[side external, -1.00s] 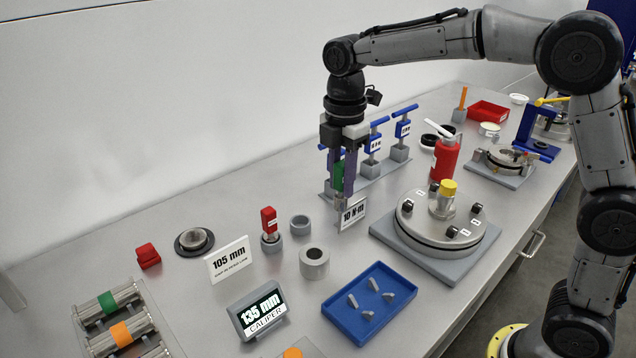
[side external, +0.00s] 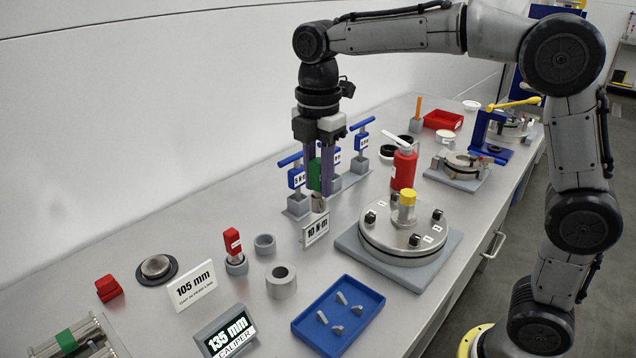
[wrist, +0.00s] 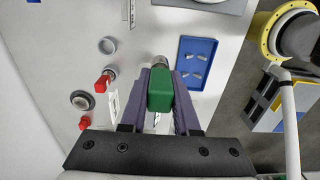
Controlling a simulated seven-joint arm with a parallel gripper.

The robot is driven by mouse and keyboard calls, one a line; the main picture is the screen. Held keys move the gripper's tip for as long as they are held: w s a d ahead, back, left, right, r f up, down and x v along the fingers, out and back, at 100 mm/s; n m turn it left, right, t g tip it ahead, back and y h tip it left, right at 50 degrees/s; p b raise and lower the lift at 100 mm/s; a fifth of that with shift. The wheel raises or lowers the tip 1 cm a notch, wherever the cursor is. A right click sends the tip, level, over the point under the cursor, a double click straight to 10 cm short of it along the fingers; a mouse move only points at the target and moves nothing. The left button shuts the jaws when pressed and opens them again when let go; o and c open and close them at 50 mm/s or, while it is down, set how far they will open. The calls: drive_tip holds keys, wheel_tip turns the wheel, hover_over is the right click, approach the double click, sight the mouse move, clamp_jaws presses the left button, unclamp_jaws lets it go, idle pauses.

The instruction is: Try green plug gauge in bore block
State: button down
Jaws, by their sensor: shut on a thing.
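The green plug gauge (side external: 314,174) is between the fingers of my gripper (side external: 318,192), which is shut on it. Its green handle (wrist: 160,90) fills the gap between the fingers in the wrist view, with a metal end (wrist: 160,62) beyond it. In the side view it hangs roughly upright above the table, behind the 10 N·m sign. A grey cylinder with a round hole, seemingly the bore block (side external: 281,291), stands to the left and nearer the camera, apart from the gauge. I cannot make out the block in the wrist view.
An empty grey ring (side external: 265,245) and a red-handled gauge (side external: 232,241) in its holder stand behind the block. The 10 N·m sign (side external: 316,229), blue-handled tools (side external: 361,142) and a round flange (side external: 400,240) are close to my gripper. A blue tray (side external: 300,333) lies in front.

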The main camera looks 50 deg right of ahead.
drive_tip(key=w+a+f, duration=0.2)
drive_tip(key=a+f, duration=0.5)
drive_tip(key=f, duration=0.4)
drive_tip(key=shift+w+a+f, duration=0.25)
drive_tip(key=shift+w+a, duration=0.1)
drive_tip(key=shift+w, duration=0.05)
drive_tip(key=shift+f, duration=2.05)
idle(2.1)
drive_tip(key=c, duration=0.6)
unclamp_jaws()
drive_tip(key=shift+o, duration=0.2)
